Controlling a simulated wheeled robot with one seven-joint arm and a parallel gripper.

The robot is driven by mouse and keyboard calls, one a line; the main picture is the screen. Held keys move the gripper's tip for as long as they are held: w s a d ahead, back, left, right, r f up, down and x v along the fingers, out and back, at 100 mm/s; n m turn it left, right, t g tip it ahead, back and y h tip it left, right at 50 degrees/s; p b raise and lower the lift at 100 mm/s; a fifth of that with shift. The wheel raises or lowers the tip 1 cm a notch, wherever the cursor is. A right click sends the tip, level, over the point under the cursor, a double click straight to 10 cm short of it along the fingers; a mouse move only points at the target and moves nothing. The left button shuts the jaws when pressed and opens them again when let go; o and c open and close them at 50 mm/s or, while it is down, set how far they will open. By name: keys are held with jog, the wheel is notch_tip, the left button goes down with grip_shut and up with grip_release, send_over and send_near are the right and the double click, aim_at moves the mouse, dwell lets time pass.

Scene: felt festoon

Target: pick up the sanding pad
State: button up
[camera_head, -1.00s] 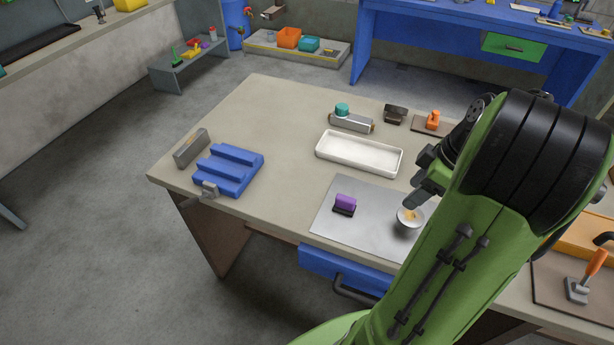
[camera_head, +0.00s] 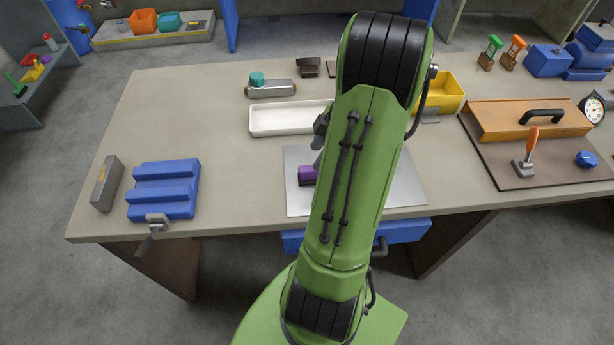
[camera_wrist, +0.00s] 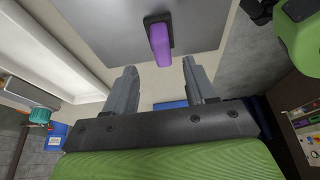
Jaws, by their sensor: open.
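The sanding pad is a purple block on a dark base (camera_head: 307,174). In the wrist view the purple sanding pad (camera_wrist: 160,42) stands just beyond the fingertips, close to the middle of the gap. My gripper (camera_wrist: 159,68) is open and empty, with its two grey fingers apart. In the head view my arm hides most of the gripper.
A white tray (camera_head: 270,119) lies behind the sheet. A blue stepped block (camera_head: 165,190) with a clamp and a grey block (camera_head: 105,183) are at the left. A yellow bin (camera_head: 449,88) and an orange-topped box (camera_head: 525,118) are at the right. The bench between the blue block and sheet is clear.

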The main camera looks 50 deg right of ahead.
aim_at(310, 168)
jog(key=b+x, duration=0.1)
jog(key=x, duration=0.6)
jog(key=shift+s+a, duration=0.1)
jog(key=shift+a, duration=0.05)
grip_shut()
jog(key=shift+r, duration=0.1)
